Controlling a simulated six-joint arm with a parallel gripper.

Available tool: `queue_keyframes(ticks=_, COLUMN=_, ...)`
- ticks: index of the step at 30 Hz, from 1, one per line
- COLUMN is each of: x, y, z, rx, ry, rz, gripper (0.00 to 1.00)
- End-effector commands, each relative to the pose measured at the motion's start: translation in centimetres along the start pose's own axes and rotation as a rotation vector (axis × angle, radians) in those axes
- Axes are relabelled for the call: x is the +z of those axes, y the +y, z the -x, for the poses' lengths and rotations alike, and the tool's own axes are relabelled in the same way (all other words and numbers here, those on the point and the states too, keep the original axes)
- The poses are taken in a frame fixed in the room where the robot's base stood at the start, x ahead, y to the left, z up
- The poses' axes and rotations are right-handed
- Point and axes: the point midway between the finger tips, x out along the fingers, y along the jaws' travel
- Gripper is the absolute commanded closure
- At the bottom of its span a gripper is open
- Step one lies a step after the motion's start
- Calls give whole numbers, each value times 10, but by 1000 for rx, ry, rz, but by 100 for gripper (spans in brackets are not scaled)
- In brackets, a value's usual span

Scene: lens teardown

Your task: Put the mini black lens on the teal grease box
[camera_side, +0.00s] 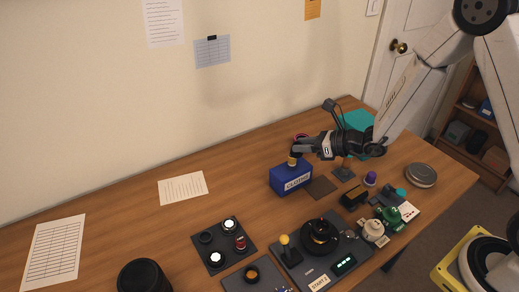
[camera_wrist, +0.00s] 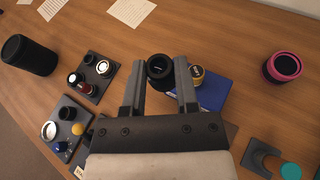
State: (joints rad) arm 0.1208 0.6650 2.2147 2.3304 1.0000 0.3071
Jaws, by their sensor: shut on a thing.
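My gripper (camera_side: 299,149) reaches in from the right, above a blue box. In the wrist view its two fingers (camera_wrist: 160,80) are shut on a small black lens (camera_wrist: 160,68), a short ringed cylinder with its round face toward the camera. In the side view the lens is mostly lost against the dark fingers. The teal grease box (camera_side: 358,119) stands at the back right of the table, partly hidden behind my arm. It does not show in the wrist view. The gripper and lens are well to the left of it.
The blue box (camera_side: 291,181) carries a small yellow-banded cylinder (camera_wrist: 196,73) close beside the gripper. A pink-rimmed black lens (camera_wrist: 285,67) stands apart. Trays with small parts (camera_side: 224,244) and a turntable-like device (camera_side: 319,237) fill the front. The left back table is mostly clear.

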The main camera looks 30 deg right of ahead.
Motion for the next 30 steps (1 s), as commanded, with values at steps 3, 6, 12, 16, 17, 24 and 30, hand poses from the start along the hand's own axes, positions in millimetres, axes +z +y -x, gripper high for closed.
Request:
queue_keyframes(ticks=3, x=5, y=-34, z=22, rx=-67, ry=-10, rz=-25, gripper=100)
queue_keyframes(ticks=6, x=8, y=-58, z=41, rx=-117, ry=-16, rz=-44, gripper=100)
queue_keyframes(ticks=12, x=11, y=-103, z=83, rx=-220, ry=-25, rz=-80, gripper=100)
queue_keyframes(ticks=16, x=11, y=-129, z=113, rx=-288, ry=-30, rz=-103, gripper=100)
queue_keyframes(ticks=17, x=11, y=-135, z=120, rx=-303, ry=-31, rz=-109, gripper=100)
queue_keyframes(ticks=24, x=7, y=-174, z=180, rx=-427, ry=-36, rz=-151, gripper=100)
queue_keyframes(ticks=30, x=4, y=-194, z=218, rx=-502, ry=-37, rz=-177, gripper=100)
